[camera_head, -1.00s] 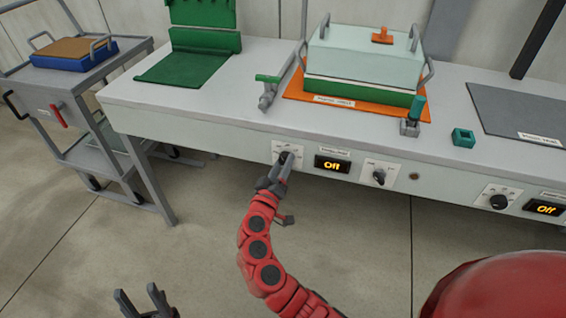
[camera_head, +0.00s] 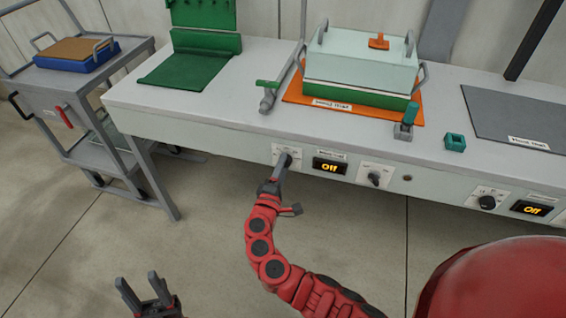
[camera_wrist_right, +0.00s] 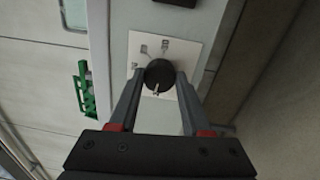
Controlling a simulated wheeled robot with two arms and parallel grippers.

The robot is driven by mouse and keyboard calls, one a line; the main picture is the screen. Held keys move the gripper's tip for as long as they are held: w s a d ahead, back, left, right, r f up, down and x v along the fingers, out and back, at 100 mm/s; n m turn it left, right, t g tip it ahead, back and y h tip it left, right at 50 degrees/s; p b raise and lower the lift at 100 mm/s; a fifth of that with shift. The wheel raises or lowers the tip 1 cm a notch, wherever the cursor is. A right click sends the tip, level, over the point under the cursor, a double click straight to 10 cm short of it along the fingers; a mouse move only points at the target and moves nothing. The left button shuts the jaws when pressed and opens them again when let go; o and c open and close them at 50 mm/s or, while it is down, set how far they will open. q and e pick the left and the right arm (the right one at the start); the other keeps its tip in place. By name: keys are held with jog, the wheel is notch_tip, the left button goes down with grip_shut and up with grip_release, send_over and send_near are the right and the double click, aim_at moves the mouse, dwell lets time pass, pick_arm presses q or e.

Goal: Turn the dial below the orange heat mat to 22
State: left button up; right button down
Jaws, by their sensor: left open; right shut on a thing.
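The orange heat mat (camera_head: 292,94) lies on the bench under a green and pale box with handles. On the bench front below it is a black dial (camera_wrist_right: 158,74) on a white plate (camera_wrist_right: 170,50), left of a display (camera_head: 330,166) reading "Off". My right gripper (camera_head: 282,167) is shut on this dial, one finger on each side in the wrist view. The dial's light pointer mark faces the gripper there. The plate's markings are too small to read. My left gripper (camera_head: 145,289) is open and empty, low over the floor at the left.
A second dial (camera_head: 374,178) sits right of the display. Further right are another dial (camera_head: 487,202) and an "Off" display (camera_head: 531,208). A grey mat (camera_head: 520,110) and green mat (camera_head: 190,69) lie on the bench. A cart (camera_head: 70,85) stands left.

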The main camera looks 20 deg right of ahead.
jog(key=shift+n+p, duration=0.4)
jog(key=shift+n, duration=0.4)
jog(key=shift+c, duration=1.8)
grip_release()
jog(key=v, duration=1.7)
jog(key=shift+s+b, duration=0.2)
jog(key=shift+b, duration=0.1)
jog(key=shift+a+f, duration=0.1)
jog(key=shift+a, duration=0.05)
